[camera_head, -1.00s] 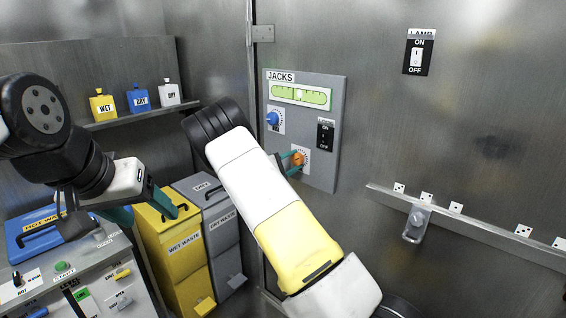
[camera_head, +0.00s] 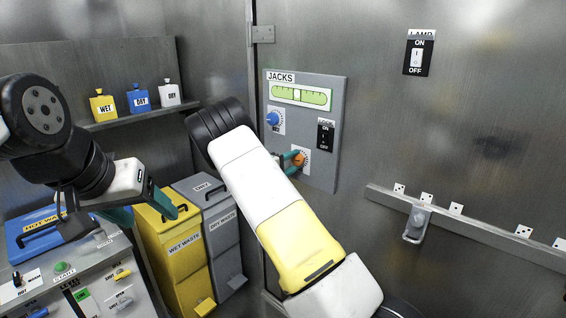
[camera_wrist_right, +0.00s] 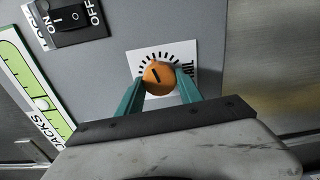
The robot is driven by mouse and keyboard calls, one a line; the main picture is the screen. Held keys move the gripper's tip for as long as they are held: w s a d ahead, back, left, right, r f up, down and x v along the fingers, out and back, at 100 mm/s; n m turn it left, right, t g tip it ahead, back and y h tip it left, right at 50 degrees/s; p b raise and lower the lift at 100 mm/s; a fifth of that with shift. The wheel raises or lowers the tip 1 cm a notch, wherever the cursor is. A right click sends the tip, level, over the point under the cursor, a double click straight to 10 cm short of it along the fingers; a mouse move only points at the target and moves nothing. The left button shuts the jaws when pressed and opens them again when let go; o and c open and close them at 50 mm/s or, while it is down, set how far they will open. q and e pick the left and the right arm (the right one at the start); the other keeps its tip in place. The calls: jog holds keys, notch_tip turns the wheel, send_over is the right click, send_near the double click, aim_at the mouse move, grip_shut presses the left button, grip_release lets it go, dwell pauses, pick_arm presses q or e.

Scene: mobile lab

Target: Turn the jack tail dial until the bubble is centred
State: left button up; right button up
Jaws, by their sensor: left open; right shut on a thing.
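The orange tail dial (camera_head: 299,158) sits low on the grey JACKS panel (camera_head: 328,95); its dark pointer line shows in the right wrist view (camera_wrist_right: 156,77). The green level vial (camera_head: 318,98) is at the panel's top, with a pale bubble near its middle; I cannot tell whether it is exactly centred. Part of the vial shows in the right wrist view (camera_wrist_right: 17,62). My right gripper (camera_wrist_right: 160,82) is shut on the dial, one teal finger on each side. My left gripper (camera_head: 152,212) is open and empty above the waste bins, far from the panel.
A blue dial (camera_head: 273,118) and a black switch (camera_head: 325,135) are close to the orange dial on the panel. A lamp switch (camera_head: 417,55) and a rail (camera_head: 475,228) are on the wall at right. Yellow (camera_head: 180,262) and grey (camera_head: 222,235) bins stand lower left.

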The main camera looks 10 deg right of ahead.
jog(key=o, duration=1.4)
jog(key=v, duration=0.8)
